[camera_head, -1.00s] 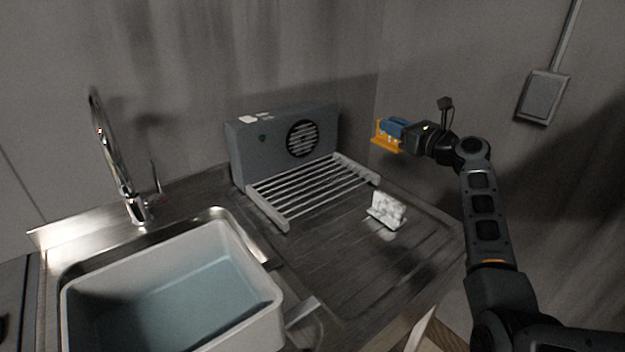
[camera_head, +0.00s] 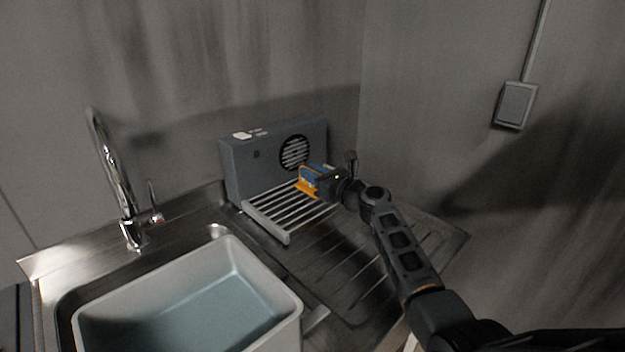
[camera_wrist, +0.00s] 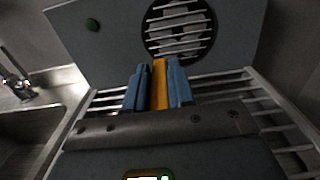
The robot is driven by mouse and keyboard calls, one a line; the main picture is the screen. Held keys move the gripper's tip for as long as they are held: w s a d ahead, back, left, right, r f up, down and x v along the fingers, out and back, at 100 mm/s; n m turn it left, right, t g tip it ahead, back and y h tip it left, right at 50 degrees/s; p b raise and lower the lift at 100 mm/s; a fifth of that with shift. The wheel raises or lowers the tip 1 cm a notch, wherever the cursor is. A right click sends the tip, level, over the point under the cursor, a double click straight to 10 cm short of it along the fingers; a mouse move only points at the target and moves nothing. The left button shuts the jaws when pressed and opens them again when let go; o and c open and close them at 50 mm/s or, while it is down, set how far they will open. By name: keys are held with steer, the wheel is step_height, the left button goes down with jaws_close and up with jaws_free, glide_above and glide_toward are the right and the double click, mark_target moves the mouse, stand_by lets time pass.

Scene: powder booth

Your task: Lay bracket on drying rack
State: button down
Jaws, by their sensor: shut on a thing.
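The orange bracket (camera_head: 304,188) is at the tip of my gripper (camera_head: 314,175), above the right part of the drying rack (camera_head: 262,222). In the wrist view the bracket (camera_wrist: 160,84) is an orange strip clamped between the blue fingers of my gripper (camera_wrist: 158,88). My gripper is shut on it. The rack's pale bars (camera_wrist: 275,118) show behind and to the right of the fingers. I cannot tell how large the gap between the bracket and the bars is. The bracket's lower part is hidden in the wrist view.
A grey box with a round fan grille (camera_head: 250,165) stands directly behind the rack. A sink holds a white tub of bluish water (camera_head: 290,318) at the front left. A chrome faucet (camera_head: 118,185) stands at the back left. The ribbed drainboard (camera_head: 350,275) lies right of the tub.

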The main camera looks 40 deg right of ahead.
steer(key=shift+f, duration=0.65)
steer(key=shift+f, duration=0.15)
steer(key=c, duration=1)
jaws_free()
steer(key=shift+o, duration=0.2)
steer(key=shift+r, duration=0.2)
steer(key=s, duration=1.2)
steer(key=shift+d, duration=0.25)
